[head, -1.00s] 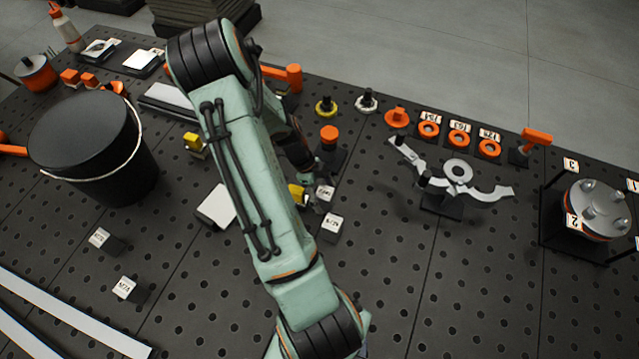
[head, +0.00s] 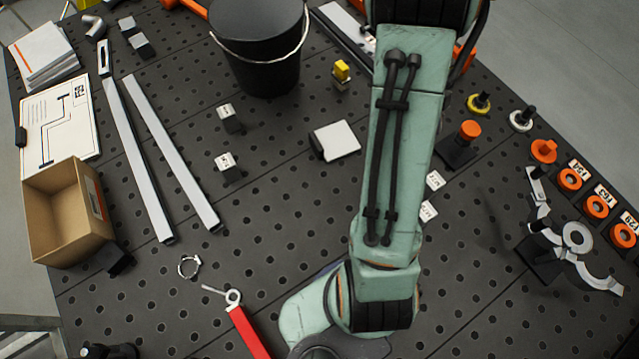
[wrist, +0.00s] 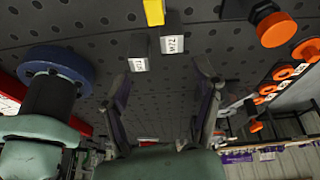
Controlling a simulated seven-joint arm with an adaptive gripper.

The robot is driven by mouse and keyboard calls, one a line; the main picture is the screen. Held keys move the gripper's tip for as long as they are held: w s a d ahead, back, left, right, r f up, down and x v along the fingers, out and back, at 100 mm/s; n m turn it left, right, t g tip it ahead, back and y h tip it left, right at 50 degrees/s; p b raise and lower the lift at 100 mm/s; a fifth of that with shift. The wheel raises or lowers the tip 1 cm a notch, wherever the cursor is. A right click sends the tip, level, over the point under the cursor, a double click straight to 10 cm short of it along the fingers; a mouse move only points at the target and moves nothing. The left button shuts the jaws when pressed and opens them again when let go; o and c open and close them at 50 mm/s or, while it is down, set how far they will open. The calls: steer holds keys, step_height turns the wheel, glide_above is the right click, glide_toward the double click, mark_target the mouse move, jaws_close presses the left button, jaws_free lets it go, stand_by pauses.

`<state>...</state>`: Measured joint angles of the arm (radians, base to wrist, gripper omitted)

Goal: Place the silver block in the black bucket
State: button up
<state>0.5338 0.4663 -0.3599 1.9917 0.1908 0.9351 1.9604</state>
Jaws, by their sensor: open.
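Several small grey, silver-looking blocks with white labels show; I cannot tell which is the task's silver block. In the head view, one (head: 230,118) and another (head: 229,167) stand left of centre, and two more (head: 433,181) (head: 428,211) peek out beside my arm. In the wrist view, two labelled blocks (wrist: 138,52) (wrist: 172,43) stand side by side beyond my gripper (wrist: 163,92). Its fingers are apart and empty, not touching them. The arm hides the gripper in the head view. The black bucket (head: 265,62) stands upright at the top, its wire handle resting at the rim.
A white-topped flat block (head: 337,140) and a yellow-topped piece (head: 341,72) lie between bucket and arm. Orange-capped fixtures (head: 470,130) stand right. Long metal bars (head: 170,150) and a cardboard box (head: 65,210) lie left.

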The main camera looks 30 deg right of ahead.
steer(key=a+r+n+t, duration=0.1)
steer(key=a+r+n, duration=0.3)
steer(key=a+n, duration=0.7)
steer(key=w+a+r+n+t, duration=0.1)
steer(key=a+r+n, duration=0.4)
steer(key=a+n, duration=0.7)
steer(key=n+t, duration=0.1)
steer(key=n, duration=0.2)
steer(key=shift+a+r+n+t+y, duration=0.25)
steer(key=shift+n+t+y, duration=0.05)
steer(key=shift+y, duration=0.1)
steer(key=shift+o, duration=0.4)
steer(key=s+a+n, duration=0.1)
steer(key=n, duration=0.1)
steer(key=s+a+n, duration=0.1)
steer(key=a+n, duration=0.1)
steer(key=n, duration=0.1)
steer(key=s+a+n, duration=0.1)
steer(key=s+n, duration=0.1)
steer(key=n, duration=0.1)
steer(key=shift+a+r, duration=0.15)
steer(key=shift+r, duration=0.05)
steer(key=shift+s+a+n, duration=0.1)
steer(key=shift+s+n, duration=0.05)
steer(key=shift+n, duration=0.25)
